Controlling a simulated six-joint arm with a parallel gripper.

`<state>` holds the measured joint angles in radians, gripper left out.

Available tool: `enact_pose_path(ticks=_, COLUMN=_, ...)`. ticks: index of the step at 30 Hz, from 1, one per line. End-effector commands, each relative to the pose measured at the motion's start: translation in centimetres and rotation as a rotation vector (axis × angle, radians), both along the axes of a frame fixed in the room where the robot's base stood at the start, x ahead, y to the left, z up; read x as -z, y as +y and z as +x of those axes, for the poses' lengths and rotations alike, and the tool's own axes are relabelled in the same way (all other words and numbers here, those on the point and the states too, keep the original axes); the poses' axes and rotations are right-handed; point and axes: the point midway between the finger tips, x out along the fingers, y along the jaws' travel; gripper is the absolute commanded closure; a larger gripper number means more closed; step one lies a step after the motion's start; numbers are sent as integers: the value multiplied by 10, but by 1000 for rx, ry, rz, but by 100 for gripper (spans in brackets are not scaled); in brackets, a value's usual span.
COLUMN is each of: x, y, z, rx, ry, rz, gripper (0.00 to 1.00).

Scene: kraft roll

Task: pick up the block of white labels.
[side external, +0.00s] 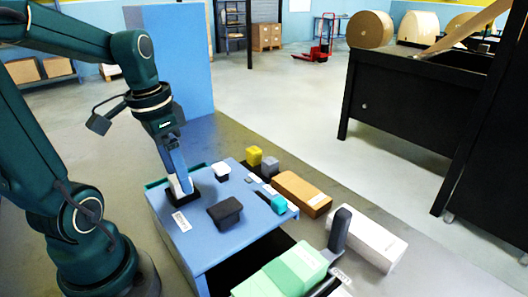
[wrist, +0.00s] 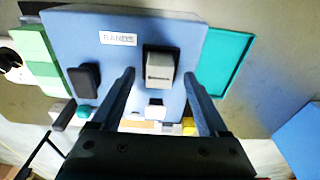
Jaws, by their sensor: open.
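The block of white labels (wrist: 160,68) sits in a dark holder on the blue table top, between my two fingers in the wrist view. In the side view a sliver of the white block (side external: 185,187) shows low at the fingertips, above its black holder (side external: 188,200). My gripper (side external: 179,178) points down over it from above. In the wrist view my gripper (wrist: 159,74) is open, with one finger to each side of the block and a gap at both sides. The fingers hide part of the block in the side view.
A dark block (side external: 225,213) and a small white block (side external: 221,169) stand close by on the blue table (side external: 215,248). A teal tray (wrist: 226,62) lies beside it. A brown box (side external: 301,193) and white box (side external: 362,238) are to the right.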

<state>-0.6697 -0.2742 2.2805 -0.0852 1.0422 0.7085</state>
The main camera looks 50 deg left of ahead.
Motion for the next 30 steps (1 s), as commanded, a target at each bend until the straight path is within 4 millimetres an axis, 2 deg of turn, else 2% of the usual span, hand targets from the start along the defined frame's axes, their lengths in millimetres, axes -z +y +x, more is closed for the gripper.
enact_pose_path(ticks=4, x=11, y=-1, z=1, rx=1, ry=2, rz=-2, gripper=22)
enact_pose_path(ticks=13, x=13, y=0, z=1, rx=1, ry=-1, rz=1, gripper=22)
enact_pose_path(ticks=14, x=13, y=0, z=1, rx=1, ry=-1, rz=1, gripper=26)
enact_pose_path(ticks=18, x=13, y=0, z=1, rx=1, ry=-1, rz=2, gripper=80)
enact_pose_path(ticks=20, x=13, y=0, z=1, rx=1, ry=-1, rz=2, gripper=100)
enact_pose_path(ticks=30, x=11, y=0, z=2, rx=1, ry=-2, rz=2, gripper=100)
